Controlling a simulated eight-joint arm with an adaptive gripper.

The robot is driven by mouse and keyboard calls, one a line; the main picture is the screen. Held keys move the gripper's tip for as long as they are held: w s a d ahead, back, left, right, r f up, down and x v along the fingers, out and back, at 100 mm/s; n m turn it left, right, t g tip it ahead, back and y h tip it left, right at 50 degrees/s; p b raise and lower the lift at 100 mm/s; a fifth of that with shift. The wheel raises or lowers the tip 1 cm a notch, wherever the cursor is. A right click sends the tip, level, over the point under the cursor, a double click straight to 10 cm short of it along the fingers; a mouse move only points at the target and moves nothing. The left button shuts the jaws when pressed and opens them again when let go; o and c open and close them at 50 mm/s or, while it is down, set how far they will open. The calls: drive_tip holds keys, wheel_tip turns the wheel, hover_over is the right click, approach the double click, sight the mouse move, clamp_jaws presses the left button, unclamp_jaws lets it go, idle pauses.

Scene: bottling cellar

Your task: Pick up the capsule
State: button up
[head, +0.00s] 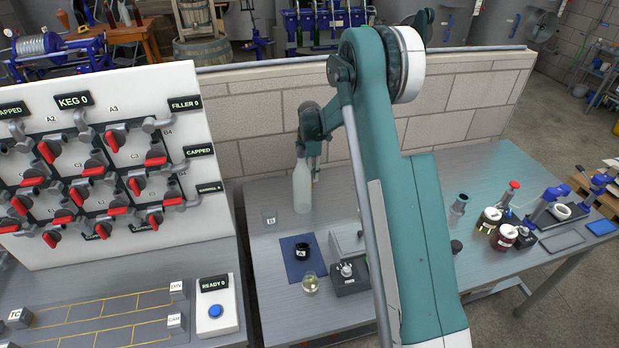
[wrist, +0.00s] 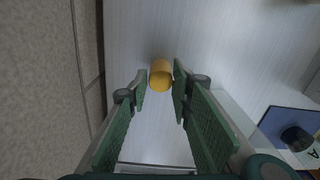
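The capsule looks like a small golden-yellow cylinder (wrist: 160,76) in the wrist view. It lies between and slightly past the fingertips of my gripper (wrist: 159,84). The green fingers are apart, one on each side of it; I cannot tell whether either touches it. In the head view my gripper (head: 314,168) is low over the back of the metal bench, partly behind a clear bottle. The capsule is hidden from the head view.
The bottle (head: 302,188) stands close in front of my gripper. A block wall (wrist: 50,90) runs close along the left in the wrist view. A blue mat (head: 294,267) holds a dark cup (head: 303,251).

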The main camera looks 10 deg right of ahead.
wheel_tip(320, 180, up, 10)
idle(0.6)
